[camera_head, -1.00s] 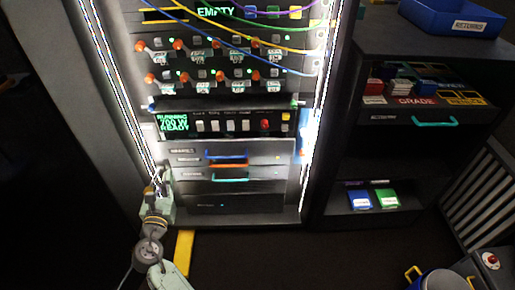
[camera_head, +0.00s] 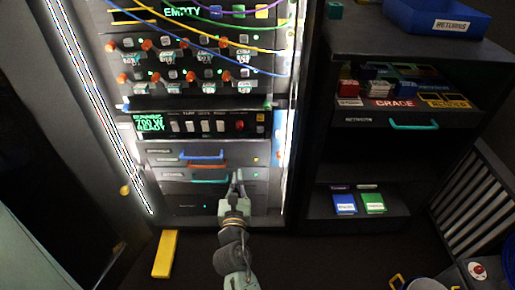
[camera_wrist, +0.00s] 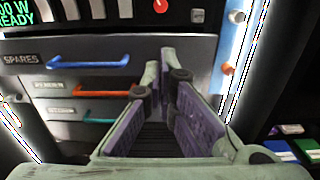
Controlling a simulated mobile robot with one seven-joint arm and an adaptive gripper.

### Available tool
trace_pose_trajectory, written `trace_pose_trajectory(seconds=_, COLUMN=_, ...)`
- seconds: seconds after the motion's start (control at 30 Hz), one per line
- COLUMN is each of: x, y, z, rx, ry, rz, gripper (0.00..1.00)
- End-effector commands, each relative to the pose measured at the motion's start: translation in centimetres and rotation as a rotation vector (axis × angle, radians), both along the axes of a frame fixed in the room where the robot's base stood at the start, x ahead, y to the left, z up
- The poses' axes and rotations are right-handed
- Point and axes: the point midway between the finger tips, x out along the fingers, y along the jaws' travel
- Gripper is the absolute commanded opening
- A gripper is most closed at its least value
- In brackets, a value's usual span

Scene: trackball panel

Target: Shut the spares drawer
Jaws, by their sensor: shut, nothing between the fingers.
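The spares drawer (camera_wrist: 185,48) has a grey front, a SPARES label and a blue handle (camera_wrist: 88,62). In the head view the drawer (camera_head: 240,157) is the upper of the stacked drawers, below the green-lit panel, with its blue handle (camera_head: 200,154). Its front appears to stand out past the drawers below. My gripper (camera_head: 237,176) is shut and empty in front of the rack, low and right of the handles. In the wrist view the fingertips (camera_wrist: 160,62) overlap the right part of the drawer front. I cannot tell whether they touch it.
Drawers with an orange handle (camera_wrist: 102,94) and a teal handle (camera_wrist: 98,120) lie below. Cables cross the rack's upper panels. A shelf unit (camera_head: 365,145) with a blue returns tray (camera_head: 440,18) stands at right. A yellow floor strip (camera_head: 165,254) lies at lower left.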

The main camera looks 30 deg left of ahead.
Motion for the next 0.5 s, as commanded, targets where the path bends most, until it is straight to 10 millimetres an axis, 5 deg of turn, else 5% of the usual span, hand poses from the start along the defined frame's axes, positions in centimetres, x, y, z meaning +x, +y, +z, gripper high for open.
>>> trace_pose_trajectory(seconds=0.5, x=8.5, y=5.2, z=0.3, rx=0.003, ry=0.001, rz=-0.003, gripper=0.0)
